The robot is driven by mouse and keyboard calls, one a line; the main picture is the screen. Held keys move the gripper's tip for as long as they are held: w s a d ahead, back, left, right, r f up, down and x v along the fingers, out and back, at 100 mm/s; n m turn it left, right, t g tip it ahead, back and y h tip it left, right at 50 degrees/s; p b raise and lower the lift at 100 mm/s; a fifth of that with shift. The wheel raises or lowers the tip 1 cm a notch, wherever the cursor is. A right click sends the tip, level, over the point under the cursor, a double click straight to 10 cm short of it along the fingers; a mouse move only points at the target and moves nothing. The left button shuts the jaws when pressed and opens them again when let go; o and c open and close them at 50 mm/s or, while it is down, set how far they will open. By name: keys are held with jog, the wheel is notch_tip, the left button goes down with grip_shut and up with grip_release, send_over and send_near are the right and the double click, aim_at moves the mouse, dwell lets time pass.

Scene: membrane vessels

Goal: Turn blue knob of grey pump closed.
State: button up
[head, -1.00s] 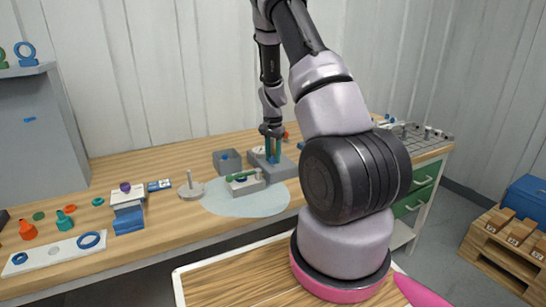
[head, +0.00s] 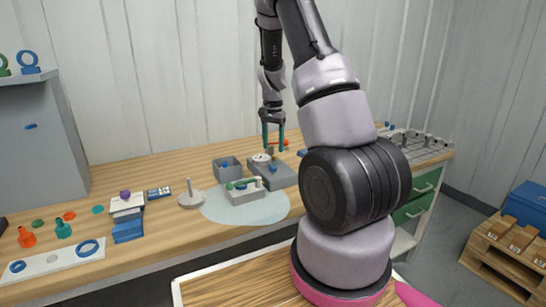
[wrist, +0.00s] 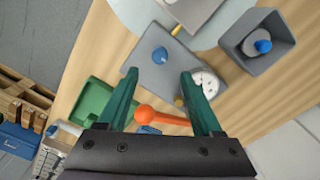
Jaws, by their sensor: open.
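The grey pump (head: 285,178) is a flat grey block on the bench. It has a round white gauge (head: 261,158) and a small blue knob (head: 273,168) on top. In the wrist view the pump (wrist: 145,67) lies below the fingers, with its blue knob (wrist: 160,55) between and just past the green fingertips. The gauge (wrist: 203,82) shows by the right finger. My gripper (head: 273,128) is open and empty, above the pump and apart from the knob. I cannot tell whether the knob's setting is closed.
A grey open box (head: 227,169) with a blue part in it stands left of the pump. A grey block with a green handle (head: 243,190) sits in front on a pale round mat (head: 215,207). An orange part (wrist: 158,117) lies near the pump.

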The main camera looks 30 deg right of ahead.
jog(key=shift+r, duration=1.3)
jog(key=s+a+r+n+t+y, duration=0.15)
jog(key=s+a+r, duration=0.3)
jog(key=r, duration=0.45)
jog(key=s+a+r+n+t, duration=0.15)
jog(key=s+a+r, duration=0.3)
jog(key=r, duration=0.45)
jog(key=s+a+r+n+t, duration=0.2)
jog(key=s+a+r, duration=0.1)
jog(key=s, duration=0.6)
jog(key=s+a+r+n+t, duration=0.1)
jog(key=s+a+r+t, duration=0.1)
jog(key=s+r, duration=0.3)
jog(key=s+a, duration=0.1)
jog(key=s, duration=0.3)
jog(key=shift+s+a+n, duration=0.25)
jog(key=shift+n, duration=0.15)
